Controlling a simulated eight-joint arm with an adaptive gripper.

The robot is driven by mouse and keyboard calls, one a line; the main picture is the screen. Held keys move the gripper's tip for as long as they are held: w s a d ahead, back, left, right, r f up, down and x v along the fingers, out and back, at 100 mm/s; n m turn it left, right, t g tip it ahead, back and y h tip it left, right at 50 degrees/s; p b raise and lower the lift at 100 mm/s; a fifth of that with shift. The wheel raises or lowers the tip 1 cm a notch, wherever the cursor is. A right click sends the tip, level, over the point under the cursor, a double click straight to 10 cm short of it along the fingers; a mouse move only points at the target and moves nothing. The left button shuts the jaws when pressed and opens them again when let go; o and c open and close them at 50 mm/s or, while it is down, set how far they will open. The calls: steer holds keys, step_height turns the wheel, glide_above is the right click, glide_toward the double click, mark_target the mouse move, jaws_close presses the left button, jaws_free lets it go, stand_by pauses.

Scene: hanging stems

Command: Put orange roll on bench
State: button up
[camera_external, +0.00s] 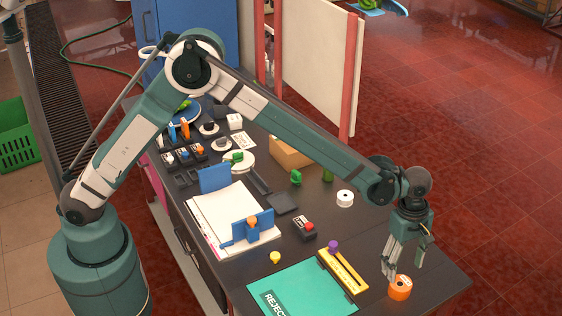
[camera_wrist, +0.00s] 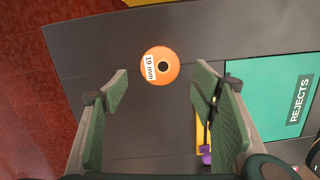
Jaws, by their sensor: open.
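The orange roll (camera_external: 400,288) stands on the dark bench (camera_external: 440,283) near its right corner in the external view. In the wrist view the orange roll (camera_wrist: 160,66) shows from above, with a dark centre hole and a white "19 mm" label. My gripper (camera_external: 388,275) is open and empty, pointing down just left of the roll in the external view. In the wrist view the roll lies ahead of and between the open fingers of my gripper (camera_wrist: 160,78). I cannot tell the exact height of the fingertips above the bench.
A teal REJECTS mat (camera_external: 300,291) and a yellow holder (camera_external: 342,272) with a purple knob (camera_external: 333,246) lie left of the roll. A white roll (camera_external: 345,198) and a small box with a red top (camera_external: 305,228) stand farther back. Bare bench surrounds the orange roll's far side.

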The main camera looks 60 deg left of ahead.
mark_target(398, 279)
steer(key=shift+a+r, duration=0.15)
steer(key=shift+r, duration=0.85)
steer(key=shift+a+r, duration=0.1)
steer(key=shift+r, duration=0.9)
steer(key=s+a+r+m+t, duration=0.1)
steer(key=s+a+r+m, duration=0.25)
steer(key=a+r, duration=0.5)
steer(key=s+a+r+m+t, duration=0.15)
steer(key=s+a+r, duration=0.35)
steer(key=a, duration=0.7)
steer(key=s+a+r+m+t, duration=0.1)
steer(key=s+a+r+m, duration=0.2)
steer(key=a+r, duration=0.6)
steer(key=s+a+f+m+t, duration=0.1)
steer(key=s+a+m, duration=0.3)
steer(key=s+a, duration=0.7)
steer(key=s+a+f+m+t+y, duration=0.1)
steer(key=s+a+f+m+t, duration=0.1)
steer(key=s+a, duration=1)
steer(key=shift+s+m+t, duration=0.45)
steer(key=shift+s+m, duration=0.75)
steer(key=shift+s, duration=0.25)
